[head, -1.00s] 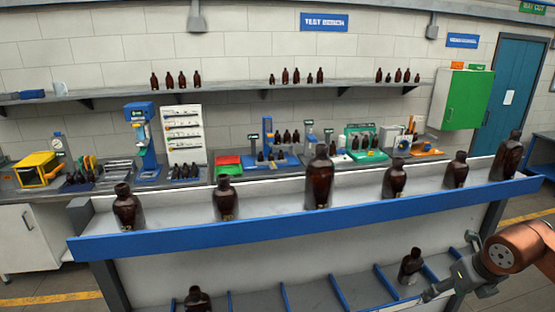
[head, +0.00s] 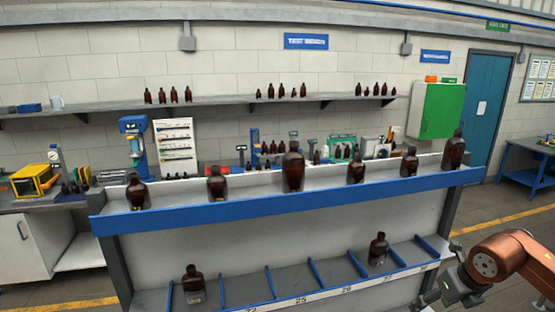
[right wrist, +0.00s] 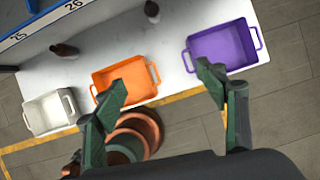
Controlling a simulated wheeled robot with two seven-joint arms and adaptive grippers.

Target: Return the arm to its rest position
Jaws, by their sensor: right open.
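My right gripper (head: 440,292) is at the lower right of the head view, in front of the blue-edged shelf rack. In the right wrist view its two green fingers (right wrist: 165,90) stand wide apart with nothing between them. Amber bottles stand upright on the rack's top shelf (head: 290,205), one of them a tall bottle (head: 293,172). On the lower divided shelf stand a bottle at the left (head: 193,284) and a bottle at the right (head: 378,249). My left gripper is not seen.
In the right wrist view a white bin (right wrist: 50,111), an orange bin (right wrist: 127,80) and a purple bin (right wrist: 222,46) sit on a white surface. A green cabinet (head: 437,110) hangs on the back wall. Open floor lies right of the rack.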

